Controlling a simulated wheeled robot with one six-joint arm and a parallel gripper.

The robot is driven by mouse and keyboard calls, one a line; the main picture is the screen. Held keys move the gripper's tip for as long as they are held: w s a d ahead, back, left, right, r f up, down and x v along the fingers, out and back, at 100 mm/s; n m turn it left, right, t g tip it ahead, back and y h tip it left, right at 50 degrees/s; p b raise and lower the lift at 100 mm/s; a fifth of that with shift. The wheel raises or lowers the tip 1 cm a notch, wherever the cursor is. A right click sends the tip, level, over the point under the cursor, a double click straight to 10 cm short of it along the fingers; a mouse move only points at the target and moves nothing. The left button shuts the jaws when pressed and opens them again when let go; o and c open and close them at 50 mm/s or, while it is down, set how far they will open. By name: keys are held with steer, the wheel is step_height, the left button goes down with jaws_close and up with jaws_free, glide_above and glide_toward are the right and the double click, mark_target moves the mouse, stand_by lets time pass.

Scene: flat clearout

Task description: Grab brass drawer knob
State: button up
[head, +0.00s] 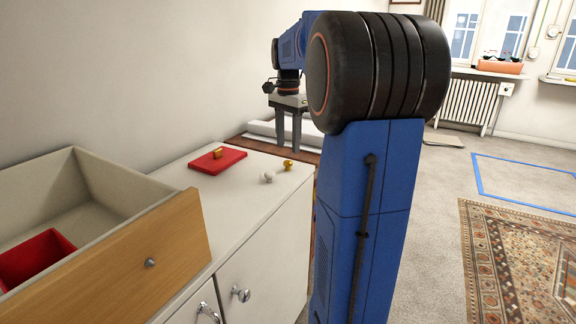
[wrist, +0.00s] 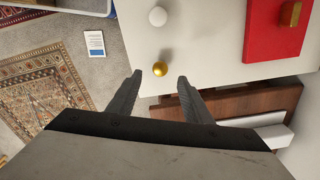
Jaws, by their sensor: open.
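The brass drawer knob (head: 288,165) is small, round and golden, and lies near the edge of the white cabinet top. In the wrist view the knob (wrist: 160,68) is just beyond my fingertips, roughly centred between them. My gripper (head: 288,148) is open and empty, with its fingers pointing down above and behind the knob in the head view. The gripper also shows in the wrist view (wrist: 160,80), with a gap between the fingers. No contact with the knob is visible.
A white knob (head: 268,177) lies beside the brass one. A red board (head: 230,159) with a brass-coloured block (head: 217,153) is farther left on the cabinet top (head: 222,200). An open drawer with a wooden front (head: 120,265) holds a red box (head: 35,258).

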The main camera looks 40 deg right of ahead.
mark_target(288, 165)
steer(key=shift+f, duration=2.9)
steer(key=c, duration=1.1)
